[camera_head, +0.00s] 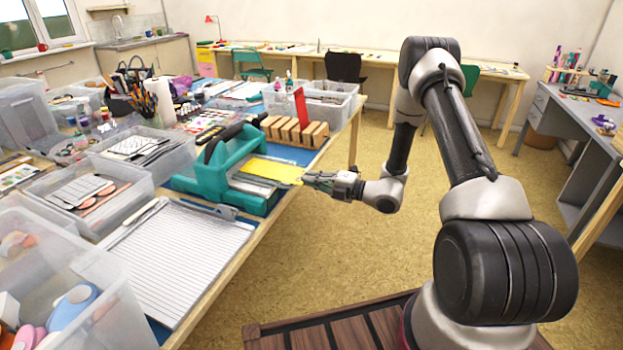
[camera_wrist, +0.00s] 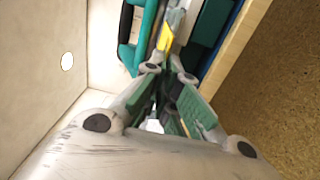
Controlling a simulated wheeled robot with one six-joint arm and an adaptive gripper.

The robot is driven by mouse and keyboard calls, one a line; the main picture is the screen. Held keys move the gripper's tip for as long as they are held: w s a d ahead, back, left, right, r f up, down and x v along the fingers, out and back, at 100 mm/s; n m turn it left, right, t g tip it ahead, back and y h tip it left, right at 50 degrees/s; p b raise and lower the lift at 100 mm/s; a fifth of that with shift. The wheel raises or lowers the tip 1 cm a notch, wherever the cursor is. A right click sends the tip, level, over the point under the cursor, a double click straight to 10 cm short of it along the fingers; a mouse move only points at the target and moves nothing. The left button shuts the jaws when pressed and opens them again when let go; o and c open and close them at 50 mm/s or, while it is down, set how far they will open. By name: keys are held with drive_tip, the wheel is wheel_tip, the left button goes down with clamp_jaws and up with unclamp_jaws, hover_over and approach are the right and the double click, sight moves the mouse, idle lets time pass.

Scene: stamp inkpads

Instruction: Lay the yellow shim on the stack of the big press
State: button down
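The big press (camera_head: 215,165) is teal with a black lever and stands near the table's right edge. The yellow shim (camera_head: 272,170) is a flat plate lying level in the press's opening, over the pale stack (camera_head: 250,186). I cannot tell whether it touches the stack. My gripper (camera_head: 306,179) reaches in from the right and is closed on the shim's near right end. In the wrist view the fingers (camera_wrist: 170,62) converge at the yellow shim (camera_wrist: 165,38), with the teal press (camera_wrist: 148,30) beyond. Most of the stack is hidden there.
A wooden slotted rack (camera_head: 290,130) with a red piece upright in it stands just behind the press. A ribbed white board (camera_head: 180,262) lies in front. Clear plastic bins (camera_head: 120,185) crowd the left. The floor right of the table is open.

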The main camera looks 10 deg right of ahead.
drive_tip(key=c, duration=1.6)
unclamp_jaws()
drive_tip(key=shift+o, duration=0.2)
drive_tip(key=shift+v, duration=2.5)
